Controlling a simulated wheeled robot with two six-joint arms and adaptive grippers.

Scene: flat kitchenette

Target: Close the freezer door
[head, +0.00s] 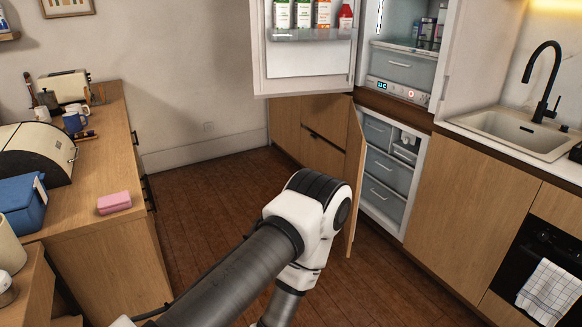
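The freezer is the lower compartment at right of centre, with several grey drawers (388,171) showing inside. Its wood-fronted freezer door (354,165) stands open, swung out on the left side and seen nearly edge-on. One of my arms reaches in from the bottom left. Its white and black elbow is in front of the door's lower part in the picture and hides some of it. I cannot tell whether the arm touches the door. That arm bends back down out of the frame, so its gripper is hidden from view. My other gripper is not in view either.
Above, the fridge door (307,68) is also open, with bottles in its shelf. A sink counter (480,125) and oven with a towel (549,291) are at right. A wooden counter (100,180) with a pink sponge (114,202) is at left. Brown floor (205,205) between is clear.

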